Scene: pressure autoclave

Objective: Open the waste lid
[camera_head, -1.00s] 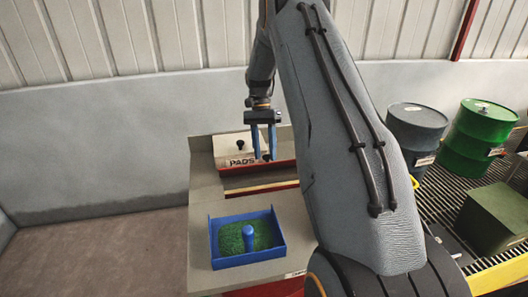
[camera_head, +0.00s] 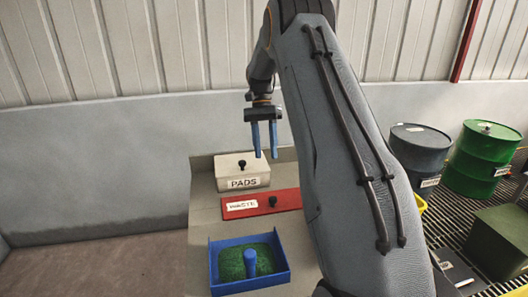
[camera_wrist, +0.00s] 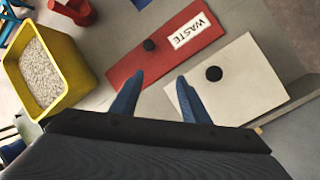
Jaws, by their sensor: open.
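The waste lid (camera_head: 289,199) is a flat red panel with a white WASTE label and a black knob (camera_head: 272,201). It lies on the counter in front of the PADS box. In the wrist view the lid (camera_wrist: 190,48) and its knob (camera_wrist: 149,45) lie just beyond my fingertips. My gripper (camera_head: 265,155) is open and empty, its blue fingers pointing down above the counter. In the wrist view nothing is between the fingers (camera_wrist: 160,76), and they look apart from the knob. The space under the lid is hidden.
The cream PADS box (camera_head: 258,178) with a black knob is behind the lid. A blue tray (camera_head: 280,272) of green material with a blue post is in front. A yellow bin (camera_wrist: 72,82) shows in the wrist view. Drums (camera_head: 420,155) stand at right.

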